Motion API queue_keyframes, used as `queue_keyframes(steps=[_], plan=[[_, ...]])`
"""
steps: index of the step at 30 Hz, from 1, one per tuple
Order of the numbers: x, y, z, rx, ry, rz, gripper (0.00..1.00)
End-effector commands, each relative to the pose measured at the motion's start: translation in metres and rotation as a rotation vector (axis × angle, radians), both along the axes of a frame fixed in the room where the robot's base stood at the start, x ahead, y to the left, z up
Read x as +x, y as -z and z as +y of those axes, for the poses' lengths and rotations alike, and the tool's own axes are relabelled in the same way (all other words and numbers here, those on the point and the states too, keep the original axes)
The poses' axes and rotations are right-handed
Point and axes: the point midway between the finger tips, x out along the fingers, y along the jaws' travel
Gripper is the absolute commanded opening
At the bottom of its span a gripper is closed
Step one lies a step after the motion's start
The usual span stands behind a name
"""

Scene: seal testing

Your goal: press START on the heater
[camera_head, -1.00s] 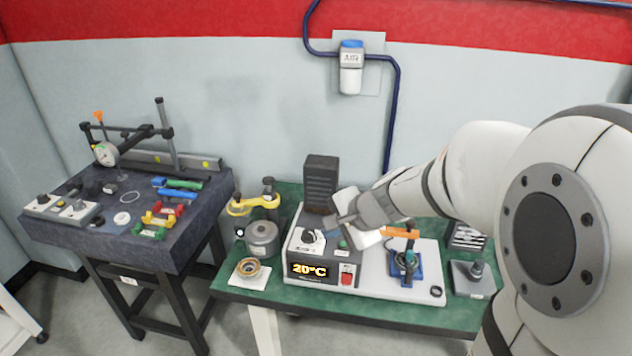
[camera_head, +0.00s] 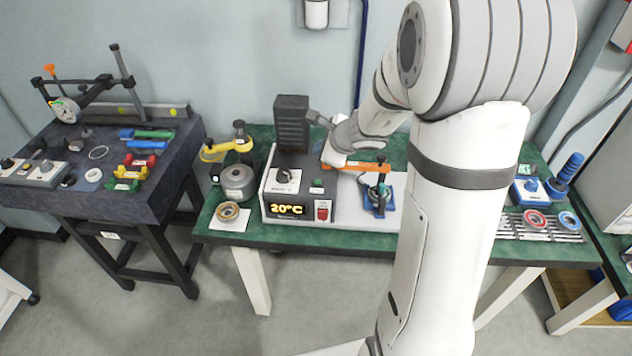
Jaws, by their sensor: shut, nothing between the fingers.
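The heater (camera_head: 270,208) is a grey box on the green bench, with a lit display reading 20°C. Its sloped top has a white dial plate with a black knob (camera_head: 283,176) and a small green button (camera_head: 316,186). A red switch (camera_head: 323,210) is on its front. I cannot read a START label at this size. My gripper (camera_head: 314,117) is shut and empty, above the rear of the heater beside the black finned block (camera_head: 292,122). It is apart from the green button. My arm hides part of the bench to the right.
A dark table (camera_head: 150,205) with gauges and coloured parts stands farther left.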

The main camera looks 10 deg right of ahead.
Motion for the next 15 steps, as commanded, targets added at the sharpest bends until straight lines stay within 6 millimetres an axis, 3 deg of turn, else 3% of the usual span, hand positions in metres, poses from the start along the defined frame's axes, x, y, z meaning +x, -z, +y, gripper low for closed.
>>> queue_keyframes(steps=[15], plan=[[0.0, 0.07, 0.001, 0.0, -0.002, 0.0, 0.0]])
